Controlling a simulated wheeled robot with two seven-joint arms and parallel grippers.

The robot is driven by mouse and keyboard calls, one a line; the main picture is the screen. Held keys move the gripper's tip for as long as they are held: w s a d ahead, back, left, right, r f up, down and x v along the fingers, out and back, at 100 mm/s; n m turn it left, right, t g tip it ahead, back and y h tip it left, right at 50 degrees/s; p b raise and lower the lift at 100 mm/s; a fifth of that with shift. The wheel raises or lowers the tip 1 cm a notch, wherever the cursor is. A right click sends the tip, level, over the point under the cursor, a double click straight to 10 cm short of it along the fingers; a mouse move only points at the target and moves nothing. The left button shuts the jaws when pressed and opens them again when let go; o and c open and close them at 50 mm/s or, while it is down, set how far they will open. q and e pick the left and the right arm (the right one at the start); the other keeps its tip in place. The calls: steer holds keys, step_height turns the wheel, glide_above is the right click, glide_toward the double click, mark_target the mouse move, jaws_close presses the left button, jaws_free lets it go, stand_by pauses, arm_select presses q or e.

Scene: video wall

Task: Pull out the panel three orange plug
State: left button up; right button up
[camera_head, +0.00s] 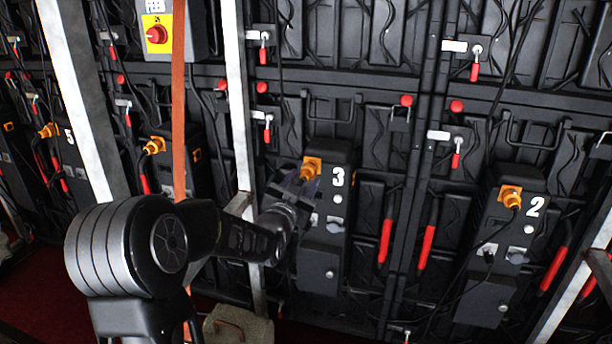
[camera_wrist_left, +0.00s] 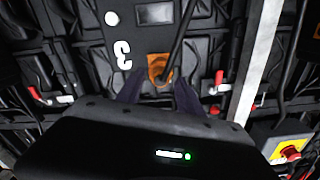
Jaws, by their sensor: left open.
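The panel three box (camera_head: 322,262) is dark, with a white "3" on its face. Its orange plug (camera_head: 311,167) sits in the socket near the top left of the box. The same plug (camera_wrist_left: 159,68) shows in the left wrist view, with a dark cable running up from it. My left gripper (camera_head: 300,184) is open at the plug. In the left wrist view its two fingers (camera_wrist_left: 158,92) stand on either side of the plug's lower part; I cannot tell whether they touch it. The "3" label (camera_wrist_left: 122,54) shows beside the plug there. My right gripper is out of view.
The panel two box (camera_head: 500,240) with its orange plug (camera_head: 511,196) stands to the right. More boxes with orange plugs stand to the left. White metal posts (camera_head: 243,120) and an orange strap (camera_head: 179,100) stand near my left arm. A red emergency button (camera_head: 157,34) is at the top left.

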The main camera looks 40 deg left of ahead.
mark_target(304, 180)
arm_select(q)
steer(key=v, duration=0.3)
steer(key=shift+s+d, duration=0.1)
steer(key=shift+s, duration=0.3)
